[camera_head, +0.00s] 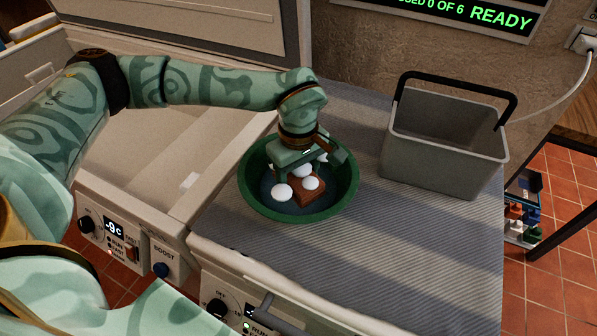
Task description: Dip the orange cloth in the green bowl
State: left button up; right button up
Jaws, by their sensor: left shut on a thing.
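The green bowl (256,202) stands on a grey ribbed mat, with dark liquid and several white round blobs, like foam, inside. My left gripper (306,180) reaches down into the bowl from above. It is shut on the orange cloth (312,197), a brownish-orange folded piece low inside the bowl among the white blobs. The gripper and the blobs hide part of the cloth. I cannot tell how deep the cloth sits in the liquid. My right gripper is not in view.
A grey bucket (437,150) with a black handle stands right of the bowl. An open chest (150,190) with a raised lid lies to the left. The ribbed mat (400,250) is clear in front. A lit sign (440,12) hangs on the back wall.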

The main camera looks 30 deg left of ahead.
aim_at(298, 174)
pick_arm(q)
jog(key=shift+f, duration=0.65)
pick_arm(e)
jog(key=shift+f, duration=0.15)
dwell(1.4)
